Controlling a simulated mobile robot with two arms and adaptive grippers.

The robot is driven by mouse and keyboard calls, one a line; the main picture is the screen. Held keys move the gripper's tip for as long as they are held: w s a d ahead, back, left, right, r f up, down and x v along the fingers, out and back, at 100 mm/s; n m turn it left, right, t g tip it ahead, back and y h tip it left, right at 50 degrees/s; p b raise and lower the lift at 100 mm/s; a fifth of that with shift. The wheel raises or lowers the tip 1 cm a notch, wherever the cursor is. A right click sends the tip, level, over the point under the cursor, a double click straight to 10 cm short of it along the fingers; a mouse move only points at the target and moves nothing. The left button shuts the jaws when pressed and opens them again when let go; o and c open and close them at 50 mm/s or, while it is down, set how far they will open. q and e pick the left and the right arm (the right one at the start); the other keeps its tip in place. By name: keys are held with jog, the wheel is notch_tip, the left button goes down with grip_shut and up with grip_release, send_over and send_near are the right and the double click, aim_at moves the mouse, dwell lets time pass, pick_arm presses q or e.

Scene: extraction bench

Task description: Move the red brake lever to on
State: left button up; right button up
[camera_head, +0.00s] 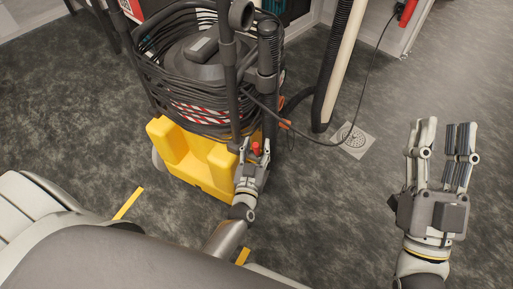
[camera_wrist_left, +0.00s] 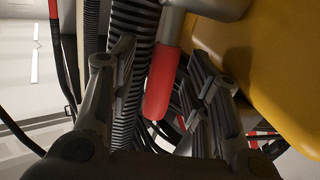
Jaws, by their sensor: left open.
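The red brake lever (camera_head: 256,148) is a small red handle low on the yellow machine's side, between the fingertips of my left gripper (camera_head: 254,150) in the head view. In the left wrist view the red lever (camera_wrist_left: 166,82) hangs from a grey metal stem, between the two open fingers of my left gripper (camera_wrist_left: 165,85). I cannot tell whether a finger touches it. My right gripper (camera_head: 441,145) is open and empty, out to the right over bare floor.
The yellow machine base (camera_head: 202,165) carries a dark body wrapped in black cable (camera_head: 180,60). A black corrugated hose (camera_head: 333,70) stands behind the left gripper. A floor drain (camera_head: 353,141) lies to the right. The floor on the right is clear.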

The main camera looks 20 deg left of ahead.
pick_arm(q)
grip_shut()
